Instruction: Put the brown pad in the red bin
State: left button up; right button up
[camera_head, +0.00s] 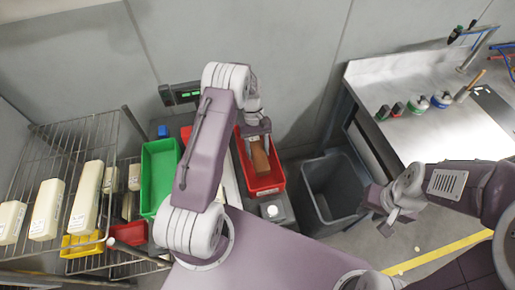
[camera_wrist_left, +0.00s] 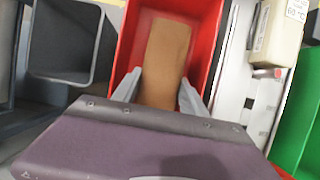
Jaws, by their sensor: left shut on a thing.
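The brown pad (camera_head: 260,158) is held by my left gripper (camera_head: 258,140) over the red bin (camera_head: 264,185). In the left wrist view the brown pad (camera_wrist_left: 165,55) lies between the two grey fingers of my left gripper (camera_wrist_left: 163,88), with the walls of the red bin (camera_wrist_left: 208,35) around it. I cannot tell whether the pad touches the bin floor. The near part of the pad is hidden by the gripper body. My right gripper (camera_head: 388,225) is off to the right, over the floor beside the grey bin; its finger opening is too small to tell.
A green bin (camera_head: 160,170) stands left of my left arm. A grey waste bin (camera_head: 333,190) stands right of the red bin. A wire rack (camera_head: 60,150) with several cream boxes is at the left.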

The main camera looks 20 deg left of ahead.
pick_arm(q)
jog(key=shift+d+f, duration=0.1)
jog(key=shift+f, duration=0.25)
jog(key=o, duration=1.5)
jog(key=shift+w+a+r, duration=0.2)
jog(key=shift+r, duration=0.15)
jog(key=b+v, duration=0.1)
jog(key=v, duration=0.7)
jog(key=shift+r+b, duration=0.15)
jog(key=shift+b, duration=0.2)
jog(key=shift+s, duration=0.1)
